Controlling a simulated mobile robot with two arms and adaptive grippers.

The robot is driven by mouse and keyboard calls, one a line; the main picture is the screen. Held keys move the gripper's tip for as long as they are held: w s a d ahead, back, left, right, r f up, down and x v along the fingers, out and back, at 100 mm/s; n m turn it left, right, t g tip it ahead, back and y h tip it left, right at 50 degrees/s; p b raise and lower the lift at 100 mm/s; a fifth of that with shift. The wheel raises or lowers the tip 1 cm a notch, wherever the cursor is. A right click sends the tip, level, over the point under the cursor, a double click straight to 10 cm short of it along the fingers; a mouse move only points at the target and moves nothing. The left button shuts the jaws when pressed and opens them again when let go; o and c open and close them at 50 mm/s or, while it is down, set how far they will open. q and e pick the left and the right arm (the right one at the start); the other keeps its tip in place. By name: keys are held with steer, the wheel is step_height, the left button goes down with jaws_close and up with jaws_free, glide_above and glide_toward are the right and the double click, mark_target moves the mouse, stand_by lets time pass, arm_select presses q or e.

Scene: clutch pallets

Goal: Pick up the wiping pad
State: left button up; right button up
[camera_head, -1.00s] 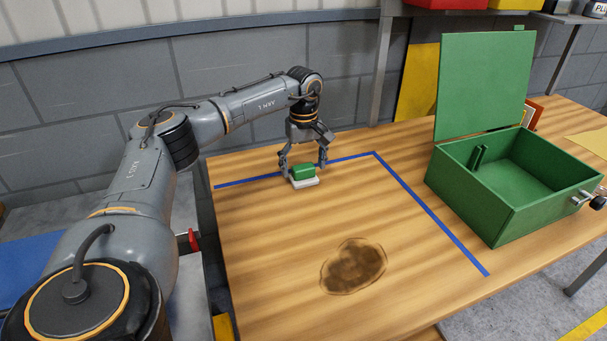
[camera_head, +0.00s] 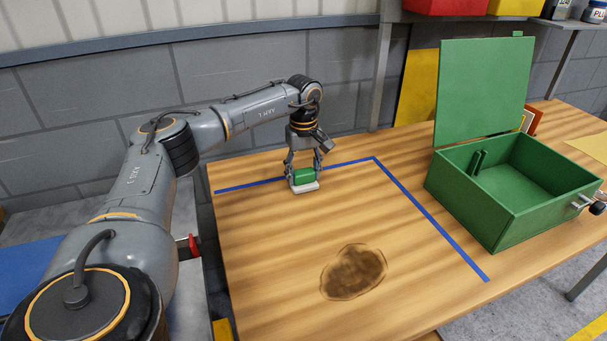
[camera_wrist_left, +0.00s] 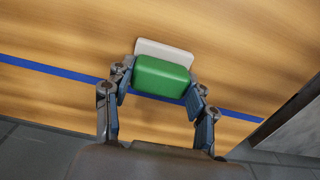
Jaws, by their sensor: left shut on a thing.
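The wiping pad has a green block grip (camera_head: 304,175) on top of a flat white pad base (camera_head: 305,187). It is at the back left of the wooden table, by the blue tape line. My left gripper (camera_head: 304,176) comes down from above and is shut on the green grip, one finger at each side. In the left wrist view the green grip (camera_wrist_left: 162,76) sits between the fingers of my left gripper (camera_wrist_left: 160,88), with the white base (camera_wrist_left: 164,49) beyond it. I cannot tell whether the base touches the table. My right gripper is not in view.
A dark brown stain (camera_head: 353,271) marks the table (camera_head: 270,240) inside the blue tape (camera_head: 425,214). An open green box (camera_head: 478,203) with its lid raised stands on the right. The tabletop between the pad and the stain is clear.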

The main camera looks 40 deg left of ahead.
mark_target(304, 172)
arm_select(q)
step_height(304, 172, up, 4)
steer(key=p, duration=0.4)
steer(key=shift+d+r, duration=0.15)
steer(key=s+d+r+p, duration=0.6)
steer(key=d+r+p, duration=0.2)
steer(key=d, duration=0.4)
steer(key=shift+d+r, duration=0.15)
steer(key=shift+r, duration=0.15)
